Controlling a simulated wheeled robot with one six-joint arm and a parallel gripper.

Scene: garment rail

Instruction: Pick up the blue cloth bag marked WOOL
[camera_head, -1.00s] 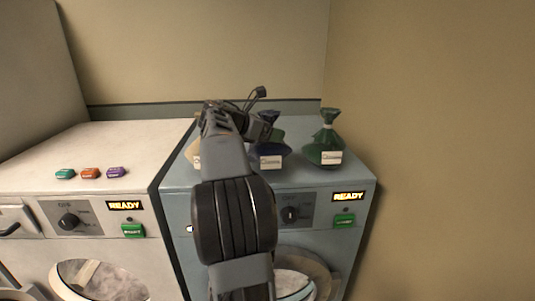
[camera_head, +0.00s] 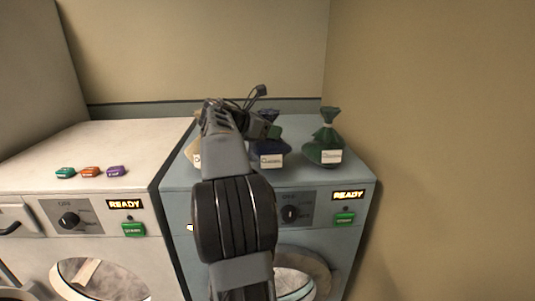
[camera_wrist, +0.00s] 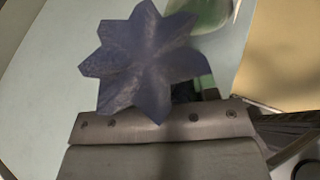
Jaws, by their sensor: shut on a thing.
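The blue cloth bag (camera_head: 270,148) is on or just over the top of the right machine, its white label facing me; the label's writing is too small to read. My gripper (camera_head: 262,127) is at the bag's neck, coming from the left, and is shut on it. In the wrist view the bag's gathered blue top (camera_wrist: 147,58) spreads like a star beyond the gripper (camera_wrist: 185,95). The fingertips are mostly hidden under this top. I cannot tell whether the bag's base touches the machine.
A green bag (camera_head: 325,145) stands close on the right. A cream bag (camera_head: 193,152) is partly hidden behind my arm on the left. The right machine's top (camera_head: 352,172) ends at the wall. Three small coloured blocks (camera_head: 90,172) lie on the left machine.

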